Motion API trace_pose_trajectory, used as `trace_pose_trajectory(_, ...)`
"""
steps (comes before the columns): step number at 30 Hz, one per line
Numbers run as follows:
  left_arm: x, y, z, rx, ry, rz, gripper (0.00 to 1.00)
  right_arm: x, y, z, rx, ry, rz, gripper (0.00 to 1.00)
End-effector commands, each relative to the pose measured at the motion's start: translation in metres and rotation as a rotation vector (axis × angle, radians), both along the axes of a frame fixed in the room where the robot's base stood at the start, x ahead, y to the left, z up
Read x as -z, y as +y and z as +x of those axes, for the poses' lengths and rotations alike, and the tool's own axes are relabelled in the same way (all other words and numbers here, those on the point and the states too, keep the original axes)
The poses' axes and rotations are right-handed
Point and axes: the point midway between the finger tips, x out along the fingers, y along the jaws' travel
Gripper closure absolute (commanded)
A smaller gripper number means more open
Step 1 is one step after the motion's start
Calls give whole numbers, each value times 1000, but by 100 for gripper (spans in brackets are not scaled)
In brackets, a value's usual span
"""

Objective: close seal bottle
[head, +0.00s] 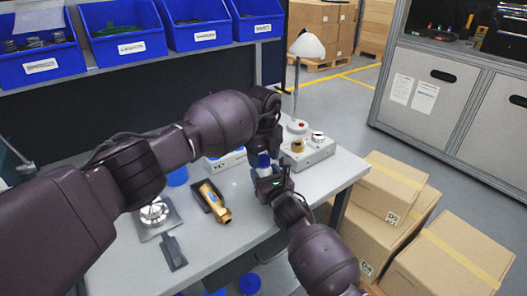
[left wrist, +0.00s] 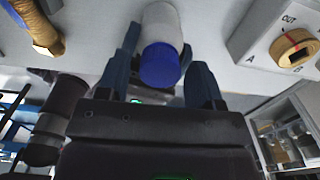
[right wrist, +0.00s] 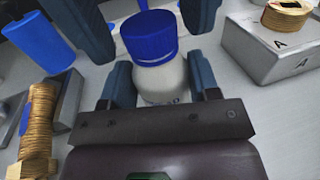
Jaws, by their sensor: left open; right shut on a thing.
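The seal bottle (right wrist: 160,80) is white with a blue screw cap (right wrist: 148,35) sitting on its neck. In the head view the blue cap (head: 264,160) points up between my two grippers. My right gripper (right wrist: 158,70) is shut on the bottle's white body, below the cap. My left gripper (left wrist: 158,60) is open, its fingers on either side of the bottle at the cap, with gaps visible. The left fingers also show at the top of the right wrist view. Whether the cap is fully seated cannot be told.
A grey box with dials (head: 307,152) and a lamp (head: 305,48) stand right of the grippers. A brass-coloured tool (head: 215,200) in a dark holder, a blue cup (head: 177,176) and a metal plate (head: 158,216) lie left. Cardboard boxes (head: 455,250) stand beyond the table's right edge.

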Motion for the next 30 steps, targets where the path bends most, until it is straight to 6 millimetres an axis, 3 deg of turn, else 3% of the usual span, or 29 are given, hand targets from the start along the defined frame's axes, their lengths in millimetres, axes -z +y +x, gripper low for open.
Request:
trace_pose_trajectory(7,0,0,0,0,0,0,43,0,0,0,0,0,0,100)
trace_pose_trajectory(16,0,0,0,0,0,0,89,0,0,0,0,0,0,100)
trace_pose_trajectory(23,-1,0,0,101,-2,0,89,0,0,0,0,0,0,100)
trace_pose_trajectory(30,-1,0,0,456,-2,2,89,0,0,0,0,0,0,100)
